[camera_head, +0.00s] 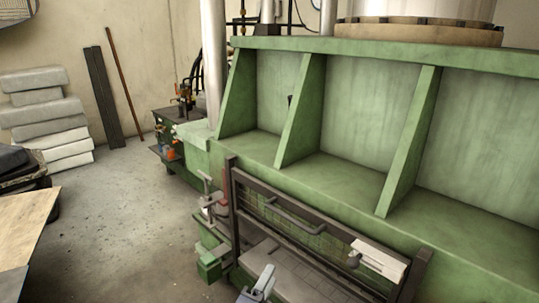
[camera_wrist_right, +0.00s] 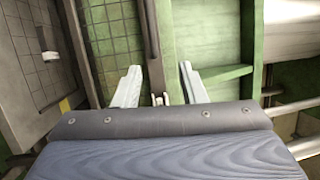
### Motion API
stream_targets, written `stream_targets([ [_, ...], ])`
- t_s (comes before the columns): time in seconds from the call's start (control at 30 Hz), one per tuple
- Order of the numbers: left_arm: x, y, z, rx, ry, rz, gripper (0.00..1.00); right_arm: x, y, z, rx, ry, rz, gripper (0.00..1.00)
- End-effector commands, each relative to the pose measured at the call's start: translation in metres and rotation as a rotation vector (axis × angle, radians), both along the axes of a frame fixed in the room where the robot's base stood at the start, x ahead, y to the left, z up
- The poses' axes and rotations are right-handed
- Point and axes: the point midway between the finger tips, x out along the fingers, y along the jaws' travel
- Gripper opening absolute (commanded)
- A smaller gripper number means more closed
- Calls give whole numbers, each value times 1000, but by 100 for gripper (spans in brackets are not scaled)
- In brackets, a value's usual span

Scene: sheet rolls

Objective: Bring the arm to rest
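My right gripper (camera_head: 262,282) shows at the bottom edge of the head view, in front of the green machine (camera_head: 310,160). Only a pale finger and a bit of grey-blue body show there. In the right wrist view its two pale fingers (camera_wrist_right: 160,68) stand well apart. No object is clearly held between them. A dark bar (camera_wrist_right: 153,45) of the machine runs behind the gap; I cannot tell how close it is. My left gripper is not in the head view.
A mesh guard (camera_head: 270,215) with a grey handle (camera_head: 296,217) is on the machine's front. A pale box-like part (camera_head: 380,260) sticks out at its right. Grey slabs (camera_head: 45,120) are stacked at the left wall. A wooden board (camera_head: 22,230) lies at far left. Floor between is clear.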

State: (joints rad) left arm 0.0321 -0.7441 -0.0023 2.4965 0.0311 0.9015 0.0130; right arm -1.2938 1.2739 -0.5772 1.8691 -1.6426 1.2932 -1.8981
Motion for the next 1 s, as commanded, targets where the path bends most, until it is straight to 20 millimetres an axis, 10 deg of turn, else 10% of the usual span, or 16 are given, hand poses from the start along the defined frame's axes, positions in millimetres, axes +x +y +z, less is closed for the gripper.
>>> stream_targets([
  [0.57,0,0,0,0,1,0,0,-26,-132,-9,746,-31,-474,38],
  [0.8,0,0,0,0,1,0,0,-91,-209,-21,1409,-271,-1007,38],
  [1.0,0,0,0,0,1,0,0,-157,-234,-18,1922,-692,-1549,38],
])
